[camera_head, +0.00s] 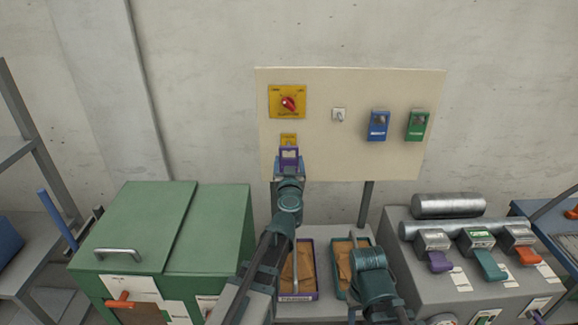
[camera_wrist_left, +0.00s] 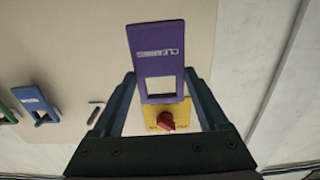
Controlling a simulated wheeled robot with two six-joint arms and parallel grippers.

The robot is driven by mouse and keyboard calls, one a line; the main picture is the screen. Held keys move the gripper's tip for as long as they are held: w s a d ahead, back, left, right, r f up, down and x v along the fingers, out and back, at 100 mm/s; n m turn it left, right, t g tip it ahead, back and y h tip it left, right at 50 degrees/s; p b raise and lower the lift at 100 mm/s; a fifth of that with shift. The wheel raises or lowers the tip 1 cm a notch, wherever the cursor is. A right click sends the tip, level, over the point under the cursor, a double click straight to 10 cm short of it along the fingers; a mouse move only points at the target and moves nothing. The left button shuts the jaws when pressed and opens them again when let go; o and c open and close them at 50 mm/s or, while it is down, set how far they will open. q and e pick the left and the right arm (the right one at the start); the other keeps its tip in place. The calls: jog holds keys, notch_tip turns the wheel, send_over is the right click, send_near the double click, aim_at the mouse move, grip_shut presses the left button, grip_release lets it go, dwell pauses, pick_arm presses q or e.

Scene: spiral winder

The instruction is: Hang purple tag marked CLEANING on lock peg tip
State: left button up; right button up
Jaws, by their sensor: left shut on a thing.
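The purple tag (camera_head: 289,150) is in my left gripper (camera_head: 289,163), upright in front of the lower left of the beige board (camera_head: 350,155). In the left wrist view the purple tag (camera_wrist_left: 156,40) reads CLEANING and has a rectangular opening. The two fingers of my left gripper (camera_wrist_left: 162,82) close on its sides. A small pale plate with a short peg (camera_head: 338,115) is on the board, up and right of the tag; this bare peg (camera_wrist_left: 95,112) also shows in the left wrist view. My right arm shows at the lower right, but its fingers do not.
A yellow plate with a red knob (camera_head: 288,102) is above the tag. A blue tag (camera_head: 378,125) and a green tag (camera_head: 416,125) hang to the peg's right. Trays (camera_head: 309,297), a green cabinet (camera_head: 220,230) and a grey machine (camera_head: 420,275) stand below.

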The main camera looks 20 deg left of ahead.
pick_arm(q)
jog(key=shift+f+x, duration=0.2)
jog(key=shift+x, duration=2.1)
jog(key=shift+w+a+f+b, duration=0.2)
jog(key=shift+w+f+b, duration=0.3)
jog(key=shift+w+b, duration=0.15)
jog(key=o, duration=1.3)
jog(key=shift+c, duration=0.2)
